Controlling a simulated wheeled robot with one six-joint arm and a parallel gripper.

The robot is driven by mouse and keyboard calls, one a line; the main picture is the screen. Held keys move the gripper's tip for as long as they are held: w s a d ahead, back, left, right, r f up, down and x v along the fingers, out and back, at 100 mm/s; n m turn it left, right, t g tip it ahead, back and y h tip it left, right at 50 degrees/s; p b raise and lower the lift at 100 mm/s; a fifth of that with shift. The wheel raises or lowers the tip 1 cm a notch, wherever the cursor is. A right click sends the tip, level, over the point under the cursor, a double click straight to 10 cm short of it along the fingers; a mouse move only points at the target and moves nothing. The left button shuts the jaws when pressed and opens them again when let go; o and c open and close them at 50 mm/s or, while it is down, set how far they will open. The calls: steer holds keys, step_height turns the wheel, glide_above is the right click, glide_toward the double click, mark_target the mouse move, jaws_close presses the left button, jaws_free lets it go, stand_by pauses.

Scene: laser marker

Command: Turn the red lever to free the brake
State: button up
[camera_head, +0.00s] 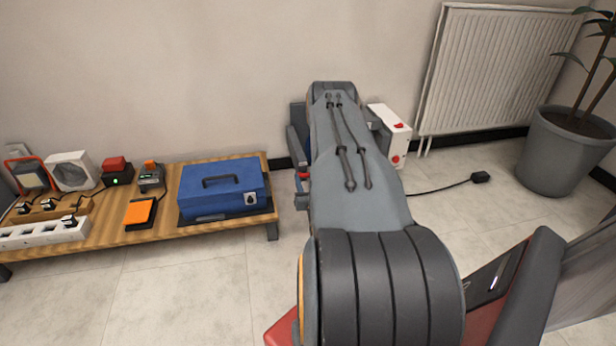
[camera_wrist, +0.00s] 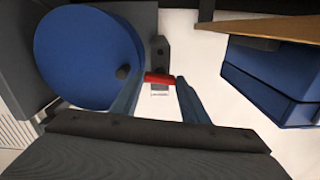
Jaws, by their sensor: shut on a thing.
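The red lever (camera_wrist: 160,78) shows in the wrist view as a short red bar at the lower end of a dark grey bracket (camera_wrist: 160,52). My gripper (camera_wrist: 162,84) has its two blue fingers on either side of the lever and is shut on it. A large blue disc (camera_wrist: 85,60) with a dark knob lies just left of the lever. In the head view my arm hides the gripper and most of the machine. A small red spot (camera_head: 303,175) shows left of my arm; I cannot tell whether it is the lever.
A wooden bench (camera_head: 110,235) at left carries a blue toolbox (camera_head: 222,187), chargers and a power strip (camera_head: 45,233). A radiator (camera_head: 490,70) and potted plant (camera_head: 560,160) are further right.

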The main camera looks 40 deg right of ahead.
steer(key=shift+s+f+n+p, duration=0.1)
steer(key=shift+s+n+p, duration=0.1)
steer(key=shift+n+p, duration=0.35)
steer(key=shift+f+n, duration=0.1)
steer(key=shift+n, duration=0.15)
steer(key=o, duration=1.1)
steer(key=shift+d, duration=0.1)
steer(key=shift+c, duration=0.2)
steer(key=p+v, duration=0.3)
steer(key=v, duration=0.5)
steer(key=shift+w, duration=0.2)
